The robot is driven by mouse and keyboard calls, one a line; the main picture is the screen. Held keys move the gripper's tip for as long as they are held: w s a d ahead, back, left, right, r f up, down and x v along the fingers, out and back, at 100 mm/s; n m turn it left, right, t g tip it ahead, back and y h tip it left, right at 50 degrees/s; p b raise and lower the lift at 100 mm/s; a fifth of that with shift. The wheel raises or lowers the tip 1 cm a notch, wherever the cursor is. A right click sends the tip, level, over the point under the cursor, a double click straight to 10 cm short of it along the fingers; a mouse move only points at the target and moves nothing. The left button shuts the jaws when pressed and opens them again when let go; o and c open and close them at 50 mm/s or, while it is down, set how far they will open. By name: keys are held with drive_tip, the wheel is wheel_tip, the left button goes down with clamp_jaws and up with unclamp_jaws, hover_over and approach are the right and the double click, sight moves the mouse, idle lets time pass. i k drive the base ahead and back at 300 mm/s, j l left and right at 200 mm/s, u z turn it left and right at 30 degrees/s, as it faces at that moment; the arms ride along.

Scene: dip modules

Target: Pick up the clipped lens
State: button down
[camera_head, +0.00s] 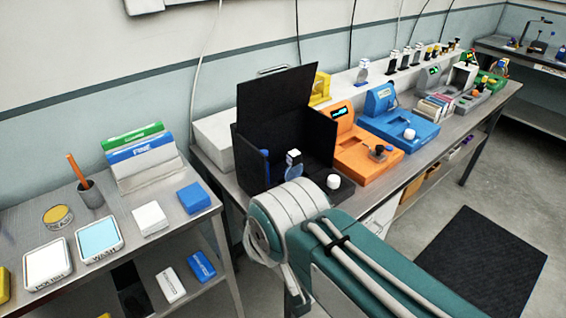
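I cannot tell for sure which thing is the clipped lens. A small clear-and-white round piece with a dark blue part (294,164) stands upright at the open front of a black box (262,105). A similar small piece (363,70) stands on the white shelf at the back of the bench. My teal and white arm reaches in from the lower right, and its rounded joint is just in front of the black box. My gripper does not show; the arm may hide it.
Orange (368,172) and blue (402,128) devices stand right of the black box on the metal bench (221,175). A black mat (485,262) lies on the floor.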

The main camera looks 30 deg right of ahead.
sight(295, 171)
drive_tip(key=z, duration=1.1)
